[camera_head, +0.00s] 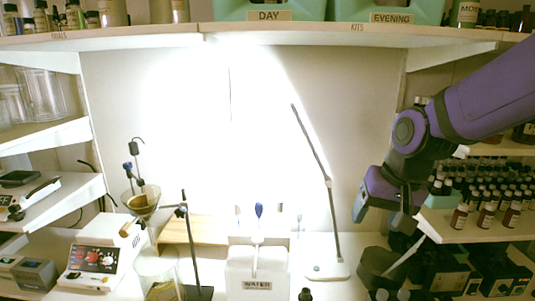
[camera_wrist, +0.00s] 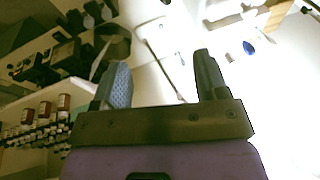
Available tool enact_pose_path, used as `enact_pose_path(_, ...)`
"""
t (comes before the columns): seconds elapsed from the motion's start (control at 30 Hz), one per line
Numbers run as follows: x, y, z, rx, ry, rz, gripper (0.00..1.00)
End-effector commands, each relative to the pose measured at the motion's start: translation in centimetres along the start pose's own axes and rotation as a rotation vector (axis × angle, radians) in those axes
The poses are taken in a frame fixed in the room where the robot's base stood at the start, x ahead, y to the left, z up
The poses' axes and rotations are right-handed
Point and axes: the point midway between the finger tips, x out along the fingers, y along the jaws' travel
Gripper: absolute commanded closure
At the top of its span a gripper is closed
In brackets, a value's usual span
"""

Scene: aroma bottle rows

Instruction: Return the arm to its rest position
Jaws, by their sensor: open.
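My gripper (camera_head: 378,212) hangs at the right of the head view, at the end of my purple arm, left of the shelf with the bottle rows. In the wrist view my gripper (camera_wrist: 160,85) shows two fingers spread apart with nothing between them. The fingers point toward the white counter below and touch nothing that I can see.
Rows of small bottles (camera_head: 487,217) stand on the right shelf close to my arm. A dark container (camera_head: 375,262) is below my gripper. The upper shelf (camera_head: 300,30) spans the top.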

Motion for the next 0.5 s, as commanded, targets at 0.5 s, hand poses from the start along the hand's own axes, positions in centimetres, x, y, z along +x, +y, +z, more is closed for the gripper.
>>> enact_pose_path(0.5,-11.3,7.3,7.2,-0.127,0.194,0.079,0.33)
